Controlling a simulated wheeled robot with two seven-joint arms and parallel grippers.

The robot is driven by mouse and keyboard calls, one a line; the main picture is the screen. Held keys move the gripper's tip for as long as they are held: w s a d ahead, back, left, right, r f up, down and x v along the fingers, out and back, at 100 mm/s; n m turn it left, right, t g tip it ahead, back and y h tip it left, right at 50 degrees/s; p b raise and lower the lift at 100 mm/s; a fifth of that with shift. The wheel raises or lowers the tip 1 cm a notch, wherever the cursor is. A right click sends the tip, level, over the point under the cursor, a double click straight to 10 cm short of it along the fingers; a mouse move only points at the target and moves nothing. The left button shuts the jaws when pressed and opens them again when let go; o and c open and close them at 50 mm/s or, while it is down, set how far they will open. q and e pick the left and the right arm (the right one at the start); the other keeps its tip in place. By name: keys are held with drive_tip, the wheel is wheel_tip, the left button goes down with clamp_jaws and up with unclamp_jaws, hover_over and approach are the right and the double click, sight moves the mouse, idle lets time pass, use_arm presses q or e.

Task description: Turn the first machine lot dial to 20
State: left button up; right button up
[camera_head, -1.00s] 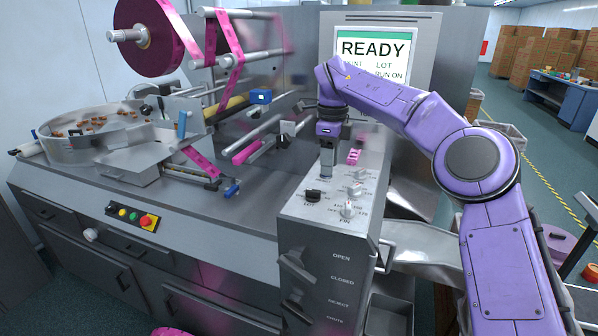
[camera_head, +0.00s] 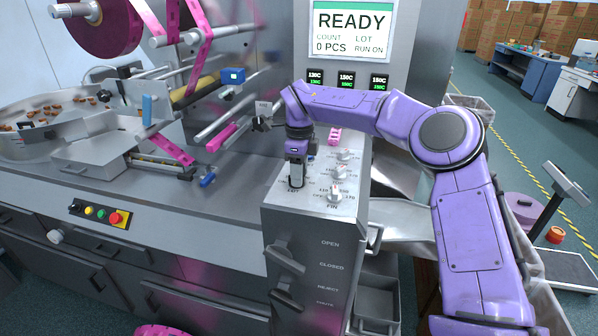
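My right gripper (camera_head: 296,183) comes down on the left side of the control panel's top (camera_head: 315,208), where a black dial with a label in front of it stood in the earlier view. The fingers hide most of that dial, so its setting cannot be read, and whether they grip it cannot be told. Three silver dials stand in a row to the right: the near one (camera_head: 335,195), the middle one (camera_head: 339,173) and the far one (camera_head: 344,155). Their small markings are too blurred to read. My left gripper is out of view.
The screen (camera_head: 352,30) reads READY, COUNT 0 PCS, LOT RUN ON. Several temperature displays (camera_head: 347,80) sit below it. Pink film and rollers stand at the left. Two levers (camera_head: 284,256) stick out on the panel's front. A pink piece (camera_head: 335,135) lies behind the dials.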

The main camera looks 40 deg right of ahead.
drive_tip(key=shift+s+r, duration=0.1)
drive_tip(key=shift+s, duration=0.25)
drive_tip(key=shift+c, duration=1.3)
drive_tip(key=shift+s+r, duration=0.15)
drive_tip(key=shift+s, duration=0.1)
clamp_jaws()
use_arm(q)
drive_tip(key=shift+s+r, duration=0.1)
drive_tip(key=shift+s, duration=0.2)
